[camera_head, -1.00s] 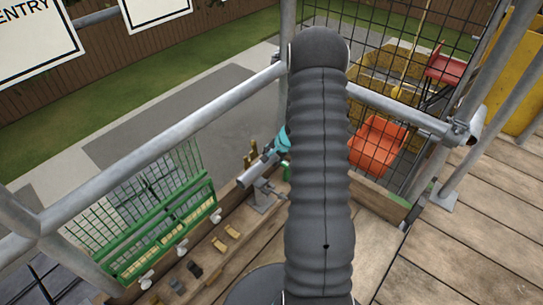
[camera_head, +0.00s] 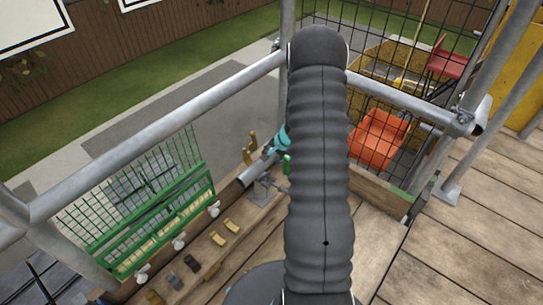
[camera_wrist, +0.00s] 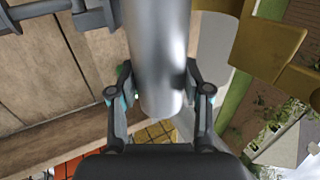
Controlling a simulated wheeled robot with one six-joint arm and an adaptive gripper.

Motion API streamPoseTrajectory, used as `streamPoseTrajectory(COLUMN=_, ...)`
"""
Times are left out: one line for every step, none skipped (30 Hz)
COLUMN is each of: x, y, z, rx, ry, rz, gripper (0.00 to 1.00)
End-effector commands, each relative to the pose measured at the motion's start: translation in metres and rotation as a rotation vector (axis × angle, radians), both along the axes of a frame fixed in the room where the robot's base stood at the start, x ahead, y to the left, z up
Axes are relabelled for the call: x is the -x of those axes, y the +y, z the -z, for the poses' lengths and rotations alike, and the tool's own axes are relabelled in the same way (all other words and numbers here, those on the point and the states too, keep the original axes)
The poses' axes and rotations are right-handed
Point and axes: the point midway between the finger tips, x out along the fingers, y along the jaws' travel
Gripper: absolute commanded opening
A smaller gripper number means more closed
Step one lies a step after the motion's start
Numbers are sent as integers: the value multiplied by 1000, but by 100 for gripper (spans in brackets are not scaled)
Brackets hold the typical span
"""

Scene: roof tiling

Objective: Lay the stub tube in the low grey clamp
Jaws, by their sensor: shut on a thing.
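The stub tube (camera_head: 257,170) is a short plain grey cylinder. My gripper (camera_head: 277,140) is shut on it, with teal showing near its fingers and my dark arm hiding part of it. In the wrist view the tube (camera_wrist: 158,45) runs up the picture between the two fingers of my gripper (camera_wrist: 158,80). The low grey clamp (camera_head: 262,192) stands on the plank just below the tube in the head view. The tube overlaps its top there, and I cannot tell whether they touch. Dark grey metal parts, perhaps of this clamp, show at the wrist view's upper left.
A brass-coloured clamp (camera_head: 250,148) rises just behind the tube; a brass part (camera_wrist: 265,42) is close on the wrist view's right. A green mesh gate (camera_head: 150,215) and several small blocks lie left along the plank. Grey rails (camera_head: 170,128) cross above.

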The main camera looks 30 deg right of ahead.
Motion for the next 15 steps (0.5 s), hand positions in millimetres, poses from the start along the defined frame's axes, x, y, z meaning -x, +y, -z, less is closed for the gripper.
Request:
streamPoseTrajectory(x=0, y=0, z=3, rx=0, ry=-1, rz=0, gripper=0)
streamPoseTrajectory(x=0, y=0, z=4, rx=0, ry=-1, rz=0, gripper=0)
streamPoseTrajectory(x=0, y=0, z=6, rx=0, ry=-1, rz=0, gripper=0)
streamPoseTrajectory(x=0, y=0, z=7, rx=0, ry=-1, rz=0, gripper=0)
streamPoseTrajectory(x=0, y=0, z=8, rx=0, ry=-1, rz=0, gripper=0)
streamPoseTrajectory(x=0, y=0, z=9, rx=0, ry=-1, rz=0, gripper=0)
streamPoseTrajectory(x=0, y=0, z=10, rx=0, ry=-1, rz=0, gripper=0)
streamPoseTrajectory(x=0, y=0, z=11, rx=0, ry=-1, rz=0, gripper=0)
streamPoseTrajectory(x=0, y=0, z=12, rx=0, ry=-1, rz=0, gripper=0)
streamPoseTrajectory(x=0, y=0, z=13, rx=0, ry=-1, rz=0, gripper=0)
streamPoseTrajectory(x=0, y=0, z=14, rx=0, ry=-1, rz=0, gripper=0)
streamPoseTrajectory(x=0, y=0, z=16, rx=0, ry=-1, rz=0, gripper=0)
streamPoseTrajectory(x=0, y=0, z=17, rx=0, ry=-1, rz=0, gripper=0)
streamPoseTrajectory(x=0, y=0, z=18, rx=0, ry=-1, rz=0, gripper=0)
streamPoseTrajectory(x=0, y=0, z=19, rx=0, ry=-1, rz=0, gripper=0)
